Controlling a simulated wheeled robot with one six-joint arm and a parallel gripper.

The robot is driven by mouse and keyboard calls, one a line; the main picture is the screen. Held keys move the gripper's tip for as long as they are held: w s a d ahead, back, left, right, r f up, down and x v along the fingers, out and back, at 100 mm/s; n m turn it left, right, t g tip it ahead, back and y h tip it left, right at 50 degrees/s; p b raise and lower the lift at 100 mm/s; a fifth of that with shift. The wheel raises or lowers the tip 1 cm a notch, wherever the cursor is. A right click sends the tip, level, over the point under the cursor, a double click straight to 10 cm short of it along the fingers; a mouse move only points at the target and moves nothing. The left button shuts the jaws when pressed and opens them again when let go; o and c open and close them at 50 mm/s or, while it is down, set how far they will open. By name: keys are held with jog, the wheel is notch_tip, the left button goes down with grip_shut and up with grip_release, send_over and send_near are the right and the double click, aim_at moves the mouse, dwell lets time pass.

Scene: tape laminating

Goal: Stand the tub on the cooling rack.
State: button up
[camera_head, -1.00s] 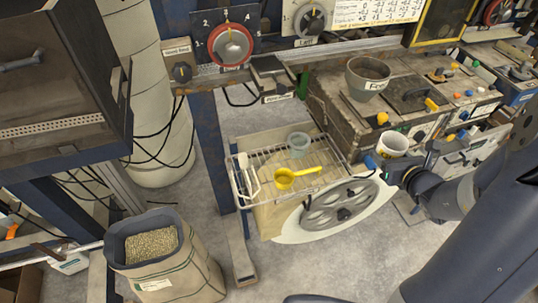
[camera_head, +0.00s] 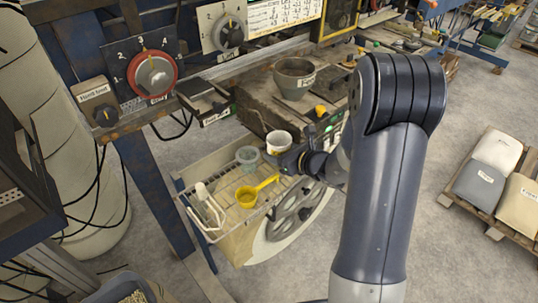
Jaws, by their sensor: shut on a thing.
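The white tub (camera_head: 279,141) looks upright, with its open top showing. My gripper (camera_head: 286,158) is shut on it from the right, and the fingers are small and partly hidden by the wrist. The cooling rack (camera_head: 213,238) is a wire rack at lower centre-left. The tub shows at the rack's far right corner. I cannot tell whether it is over the rack or what gap lies beneath it.
On the rack are a translucent cup (camera_head: 247,154), a yellow scoop (camera_head: 249,198) and a white-handled tool (camera_head: 206,196). A grey pot (camera_head: 295,77) stands on the bench behind. My arm hides much of the right centre. A pallet with sacks (camera_head: 490,175) is at right.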

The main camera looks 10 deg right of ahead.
aim_at(270, 151)
jog(key=shift+f+b+x, duration=0.2)
jog(key=shift+b+x, duration=0.05)
jog(key=shift+x, duration=1)
jog(key=shift+f+b+x, duration=0.25)
jog(key=shift+x, duration=1)
jog(key=shift+s+f+b, duration=0.15)
jog(key=shift+f+b, duration=0.1)
jog(key=shift+b, duration=0.05)
jog(key=o, duration=0.7)
jog(key=shift+d+r, duration=0.1)
jog(key=shift+o, duration=0.2)
jog(key=shift+r, duration=0.1)
